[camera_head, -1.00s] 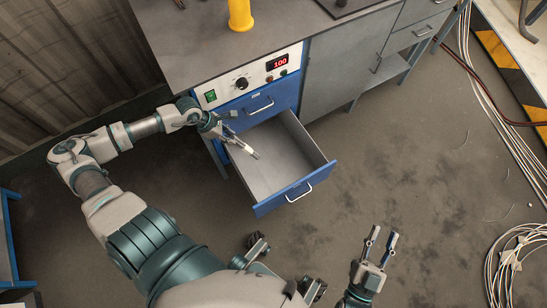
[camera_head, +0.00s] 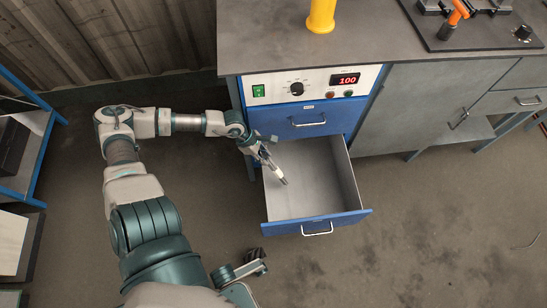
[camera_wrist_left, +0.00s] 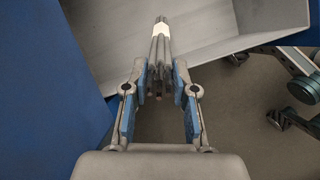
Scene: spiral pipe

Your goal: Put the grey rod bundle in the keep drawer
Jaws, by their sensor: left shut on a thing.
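My left gripper (camera_head: 262,152) is shut on the grey rod bundle (camera_head: 279,174). The bundle is a slim group of grey rods with a white band near its far end. It points away from the jaws over the open drawer (camera_head: 345,172), a blue-fronted drawer with a bare grey inside. In the left wrist view, the bundle (camera_wrist_left: 160,52) sits between the blue finger pads, with the drawer's grey wall (camera_wrist_left: 220,30) beyond it. I cannot tell whether the bundle touches the drawer floor. My right gripper is out of view.
A closed blue drawer (camera_head: 306,118) and a control panel reading 100 (camera_head: 315,84) lie above the open one. A yellow cylinder (camera_head: 321,14) stands on the bench top (camera_head: 270,45). A blue-framed shelf (camera_head: 38,165) is at the left.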

